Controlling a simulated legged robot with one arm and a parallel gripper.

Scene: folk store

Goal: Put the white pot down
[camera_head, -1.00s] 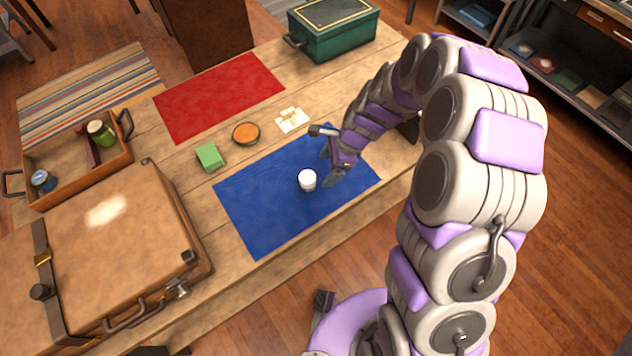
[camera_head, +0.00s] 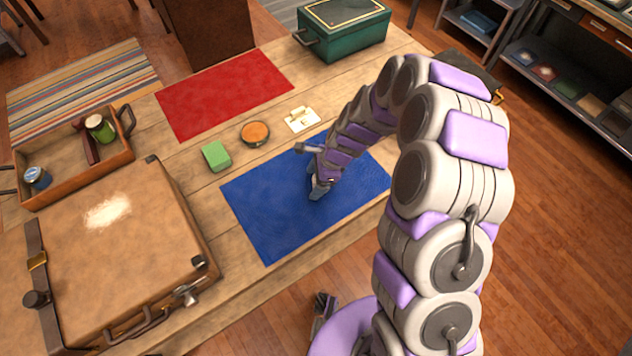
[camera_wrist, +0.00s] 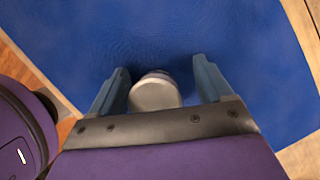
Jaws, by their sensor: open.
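The white pot (camera_wrist: 154,92) stands on the blue mat (camera_wrist: 150,30) in the wrist view, between the two fingers of my gripper (camera_wrist: 158,85). The fingers are open, with a gap on each side of the pot. Its lower part is hidden by the gripper's palm. In the head view my gripper (camera_head: 316,186) is over the blue mat (camera_head: 270,215), and the arm hides the pot there.
A red mat (camera_head: 225,92), a green block (camera_head: 216,156), an orange-topped round dish (camera_head: 255,132) and a small cream item (camera_head: 301,119) lie behind. A brown suitcase (camera_head: 110,250), a wooden tray (camera_head: 80,185) and a green box (camera_head: 343,30) stand around. The mat's front is clear.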

